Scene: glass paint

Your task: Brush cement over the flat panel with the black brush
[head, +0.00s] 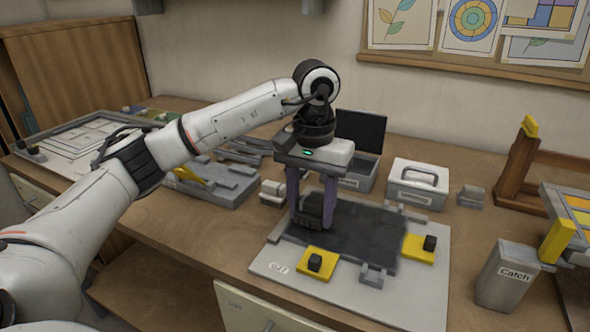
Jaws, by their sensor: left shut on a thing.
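My left gripper (312,205) points straight down over the dark flat panel (362,238). Its two purple-grey fingers are closed on the black brush (312,208), which is at the panel's left part, low over or touching its surface; I cannot tell which. The panel looks dark and lies on a light grey board (410,290), with yellow clamps with black knobs (316,263) (421,248) at its front and right edges. My right gripper is not in view.
Behind the panel stand an open grey box with a dark lid (360,133) and a white lidded box with a handle (418,182). A grey "Catch" bin (505,275) stands at right, near a wooden stand (517,165). A tool tray (215,182) lies left.

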